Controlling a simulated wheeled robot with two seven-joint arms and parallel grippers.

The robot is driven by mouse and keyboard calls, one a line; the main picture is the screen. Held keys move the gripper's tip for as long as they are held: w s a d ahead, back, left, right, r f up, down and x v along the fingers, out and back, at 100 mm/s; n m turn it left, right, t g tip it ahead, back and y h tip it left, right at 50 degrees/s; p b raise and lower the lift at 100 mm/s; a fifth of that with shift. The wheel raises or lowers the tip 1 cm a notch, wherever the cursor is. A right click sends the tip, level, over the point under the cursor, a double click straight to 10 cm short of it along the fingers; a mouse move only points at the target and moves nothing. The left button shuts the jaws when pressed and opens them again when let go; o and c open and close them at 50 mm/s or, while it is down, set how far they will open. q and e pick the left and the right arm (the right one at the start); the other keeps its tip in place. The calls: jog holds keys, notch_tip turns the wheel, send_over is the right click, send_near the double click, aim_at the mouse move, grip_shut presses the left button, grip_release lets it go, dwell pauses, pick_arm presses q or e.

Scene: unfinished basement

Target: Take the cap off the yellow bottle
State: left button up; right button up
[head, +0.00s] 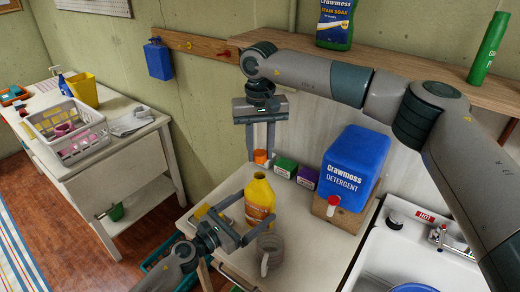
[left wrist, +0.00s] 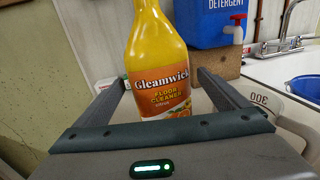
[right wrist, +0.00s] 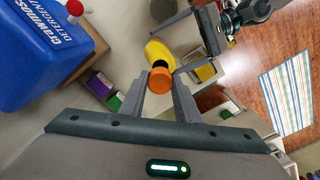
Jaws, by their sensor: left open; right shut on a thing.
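The yellow bottle (head: 259,196), labelled Gleamwick floor cleaner, stands upright on the small white table. It also shows in the left wrist view (left wrist: 156,45). My right gripper (head: 262,152) points down above it, shut on the orange cap (right wrist: 160,80). In the head view the cap (head: 261,157) sits above the bottle's dark-looking top and seems apart from it. My left gripper (head: 240,222) is open low at the bottle, with a finger on each side. In the left wrist view gaps show between the fingers and the bottle.
Green (head: 285,167) and purple (head: 307,176) boxes and a blue detergent container (head: 356,163) on a wooden block stand behind and right. A sink (head: 385,262) is at the right.

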aim_at(259, 153)
notch_tip(259, 153, down, 3)
jog(key=b, duration=0.3)
pick_arm(q)
jog(key=v, duration=1.1)
pick_arm(e)
jog(key=shift+f, duration=0.25)
pick_arm(q)
jog(key=shift+s, duration=0.1)
jog(key=shift+s+a, duration=0.1)
jog(key=shift+a, duration=0.1)
pick_arm(e)
jog(key=shift+s+a, duration=0.1)
jog(key=shift+a, duration=0.05)
